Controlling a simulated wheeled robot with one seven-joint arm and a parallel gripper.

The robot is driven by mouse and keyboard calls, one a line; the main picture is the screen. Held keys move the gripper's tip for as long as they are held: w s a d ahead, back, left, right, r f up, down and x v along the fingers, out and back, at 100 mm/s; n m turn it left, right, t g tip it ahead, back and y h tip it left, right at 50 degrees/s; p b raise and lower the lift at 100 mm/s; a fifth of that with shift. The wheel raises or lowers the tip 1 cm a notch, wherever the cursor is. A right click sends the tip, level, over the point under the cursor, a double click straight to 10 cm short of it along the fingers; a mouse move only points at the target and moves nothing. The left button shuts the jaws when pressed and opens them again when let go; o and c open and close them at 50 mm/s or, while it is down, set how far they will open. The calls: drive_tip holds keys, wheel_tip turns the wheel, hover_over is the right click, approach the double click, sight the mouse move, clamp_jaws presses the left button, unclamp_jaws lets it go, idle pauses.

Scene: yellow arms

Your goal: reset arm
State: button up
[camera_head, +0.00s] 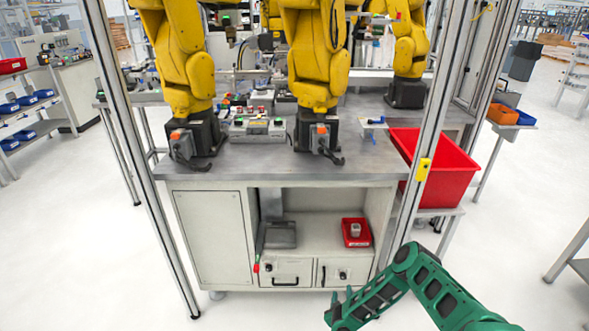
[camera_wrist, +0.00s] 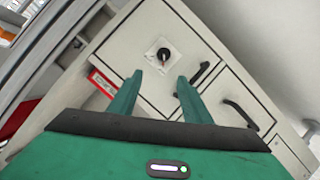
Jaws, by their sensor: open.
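My green arm reaches in from the lower right of the head view. My gripper (camera_head: 341,299) is low in front of the grey cabinet (camera_head: 215,240), near its drawers. In the wrist view my gripper (camera_wrist: 152,95) has its two green fingers apart with nothing between them. Beyond the fingers is a drawer front with a round black knob or lock (camera_wrist: 164,54). Dark handles (camera_wrist: 240,112) show to the right of the fingers. I cannot tell whether a finger touches the cabinet, but the fingers look apart from it.
A small red bin (camera_head: 356,232) holding a grey object stands on the cabinet's open shelf, with a dark grey tray (camera_head: 280,235) to its left. A large red bin (camera_head: 445,165) is on the right. Metal frame posts (camera_head: 427,150) flank the cabinet.

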drive_tip(key=w+r+g+y, duration=0.1)
drive_tip(key=w+r, duration=0.6)
drive_tip(key=r, duration=0.4)
drive_tip(key=w+r+g+y, duration=0.1)
drive_tip(key=w+r, duration=0.5)
drive_tip(key=r, duration=0.5)
drive_tip(key=s+d+r+m+g, duration=0.15)
drive_tip(key=s+r, duration=0.25)
drive_tip(key=r, duration=0.9)
drive_tip(key=s+d+r+g, duration=0.2)
drive_tip(key=s+d+r, duration=0.1)
drive_tip(key=r, duration=1)
drive_tip(key=s+d+r+m+g, duration=0.2)
drive_tip(key=s+d+r, duration=0.1)
drive_tip(key=s+r, duration=0.95)
drive_tip(key=s+d+r+m+g, duration=0.1)
drive_tip(key=s+r, duration=0.2)
drive_tip(key=s, duration=0.8)
drive_tip(key=s+r+m+g, duration=0.1)
drive_tip(key=s+r, duration=0.2)
drive_tip(key=s, duration=0.8)
drive_tip(key=s+d+f+m+g, duration=0.2)
drive_tip(key=s+d+m+g, duration=0.2)
drive_tip(key=s+d, duration=0.8)
drive_tip(key=s+m, duration=0.2)
drive_tip(key=s, duration=0.2)
drive_tip(key=shift+y, duration=0.4)
